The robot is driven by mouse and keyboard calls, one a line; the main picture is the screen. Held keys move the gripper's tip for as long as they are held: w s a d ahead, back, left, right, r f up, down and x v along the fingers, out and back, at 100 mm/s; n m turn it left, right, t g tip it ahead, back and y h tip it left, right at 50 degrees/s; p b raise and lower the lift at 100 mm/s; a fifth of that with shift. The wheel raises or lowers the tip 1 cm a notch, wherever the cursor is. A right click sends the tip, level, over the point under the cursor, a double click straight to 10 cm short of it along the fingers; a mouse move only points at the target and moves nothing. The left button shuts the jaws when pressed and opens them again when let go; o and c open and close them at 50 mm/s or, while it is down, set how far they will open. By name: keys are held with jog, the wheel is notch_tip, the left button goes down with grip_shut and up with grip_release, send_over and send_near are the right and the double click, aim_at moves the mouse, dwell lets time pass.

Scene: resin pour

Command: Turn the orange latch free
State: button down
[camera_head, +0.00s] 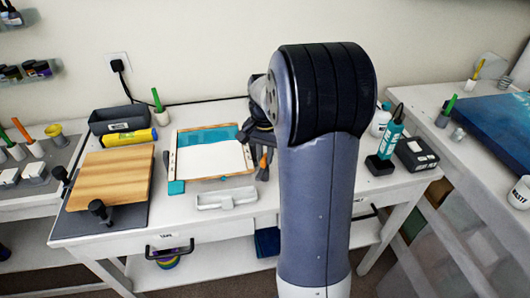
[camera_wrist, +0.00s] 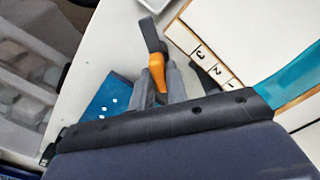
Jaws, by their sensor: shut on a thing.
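The orange latch (camera_wrist: 157,72) shows in the wrist view between the two grey fingers of my gripper (camera_wrist: 160,86). My gripper is shut on it. A dark grey bar (camera_wrist: 150,34) stands at its far end. In the head view a small orange piece of the latch (camera_head: 264,160) shows beside my gripper (camera_head: 263,171), just right of the white-and-teal framed tray (camera_head: 251,156). My arm hides the table to the right of the latch. The fingers cover part of the latch, so its exact angle is hard to tell.
A pale tray (camera_head: 226,200) lies in front of the frame. A wooden board (camera_head: 112,178) with dark clamps is at left, near a yellow roll (camera_head: 130,137) and a dark bin (camera_head: 119,120). A teal bottle (camera_head: 391,139) and black box (camera_head: 416,153) stand right of my arm.

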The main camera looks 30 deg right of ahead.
aim_at(265, 157)
jog(key=n+p, duration=0.1)
jog(key=n, duration=0.5)
jog(key=shift+n, duration=0.3)
dwell(0.5)
jog(key=c, duration=1.4)
grip_release()
notch_tip(265, 157, up, 11)
jog(key=shift+b, duration=0.3)
jog(key=shift+f, duration=0.2)
notch_tip(265, 157, down, 11)
jog(key=shift+r, duration=0.15)
